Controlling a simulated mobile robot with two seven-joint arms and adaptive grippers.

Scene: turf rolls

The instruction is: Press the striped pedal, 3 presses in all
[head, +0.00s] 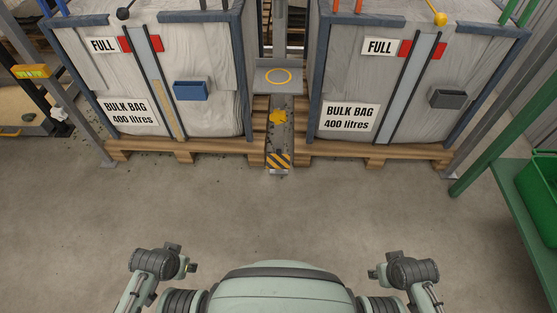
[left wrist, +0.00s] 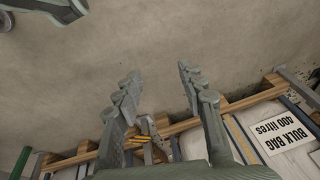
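The striped pedal (head: 278,160), with yellow and black diagonal stripes, sits low at the front end of a dark channel between the two bulk bag stands. In the left wrist view, orange-yellow bits by the left finger (left wrist: 140,140) appear to be part of it, mostly hidden. My left gripper (head: 184,259) is low at the left, well short of the pedal. The left wrist view shows its fingers (left wrist: 159,72) spread apart with nothing between them. My right gripper (head: 374,272) is low at the right, also away from the pedal; its fingers are too small to read.
Two full bulk bags (head: 215,122) (head: 385,87) stand on wooden pallets (head: 226,147) either side of the channel. A grey plate with a yellow ring (head: 278,77) is behind the pedal. A green bench (head: 520,215) stands at the right. The concrete floor in front is clear.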

